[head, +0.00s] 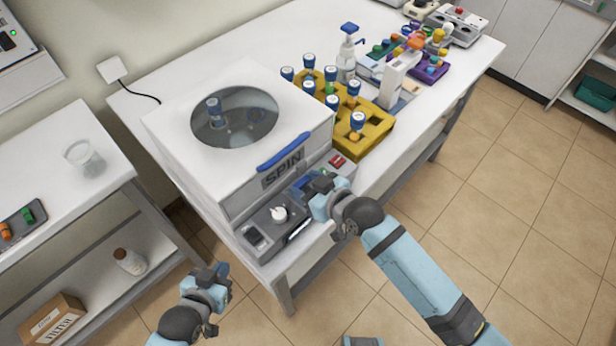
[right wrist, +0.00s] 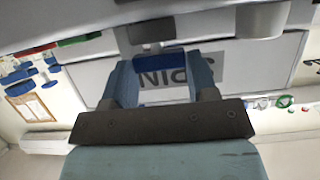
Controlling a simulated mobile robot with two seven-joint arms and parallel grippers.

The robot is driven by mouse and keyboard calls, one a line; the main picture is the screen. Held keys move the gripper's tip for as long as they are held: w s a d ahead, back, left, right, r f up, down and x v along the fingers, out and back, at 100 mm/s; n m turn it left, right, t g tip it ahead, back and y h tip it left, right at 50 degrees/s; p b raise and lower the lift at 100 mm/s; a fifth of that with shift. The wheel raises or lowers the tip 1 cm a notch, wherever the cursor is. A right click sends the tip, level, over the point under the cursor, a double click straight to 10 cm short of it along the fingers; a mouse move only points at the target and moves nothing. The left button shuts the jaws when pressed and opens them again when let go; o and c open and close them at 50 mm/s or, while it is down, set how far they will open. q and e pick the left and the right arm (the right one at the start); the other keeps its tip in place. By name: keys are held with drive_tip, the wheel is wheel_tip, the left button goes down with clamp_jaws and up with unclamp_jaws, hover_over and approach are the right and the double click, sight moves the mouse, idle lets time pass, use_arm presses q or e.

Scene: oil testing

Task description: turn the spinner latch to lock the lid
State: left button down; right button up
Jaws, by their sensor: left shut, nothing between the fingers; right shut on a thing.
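The white spinner (head: 210,160) stands on the bench with its lid down. The lid has a round dark window and a blue handle (head: 284,152). Below the SPIN label (head: 283,170), a blue latch (head: 303,184) sits at the front of the spinner. My right gripper (head: 314,187) is at this front face, shut on the latch. In the right wrist view the blue latch (right wrist: 163,93) lies between the two fingers, in front of the upside-down label. The head view hides part of the latch behind the gripper. My left gripper (head: 212,275) is shut and empty, low in front of the bench.
A control panel with a white knob (head: 278,213) is left of my right gripper. A yellow rack (head: 375,131) with several blue-capped vials stands behind to the right, near a pump bottle (head: 347,62). A side table (head: 50,160) is at left. The floor at right is clear.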

idle(0.4)
drive_tip(key=o, duration=0.9)
drive_tip(key=shift+o, duration=0.2)
drive_tip(key=shift+s+d, duration=0.1)
drive_tip(key=b+v, duration=0.1)
drive_tip(key=v, duration=1.2)
drive_tip(key=shift+s, duration=0.3)
drive_tip(key=shift+d, duration=0.15)
